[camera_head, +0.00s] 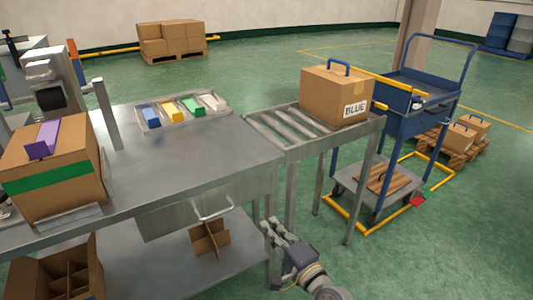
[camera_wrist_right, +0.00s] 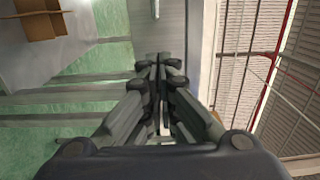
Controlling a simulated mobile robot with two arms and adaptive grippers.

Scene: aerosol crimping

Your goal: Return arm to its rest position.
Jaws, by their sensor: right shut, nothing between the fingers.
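My right gripper (camera_head: 272,226) is low at the bottom of the head view, in front of the bench's right end and below the level of its top. It is shut and empty. The right wrist view shows its fingers (camera_wrist_right: 158,72) closed together with nothing between them. My right arm comes in from the bottom edge. My left gripper cannot be made out in either view.
The steel bench (camera_head: 215,155) holds a tray of coloured blocks (camera_head: 190,111) and a box with a green band (camera_head: 62,180). A roller conveyor (camera_head: 283,130) carries a box marked BLUE (camera_head: 325,92). A blue cart (camera_head: 415,85) stands right. Green floor is clear at lower right.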

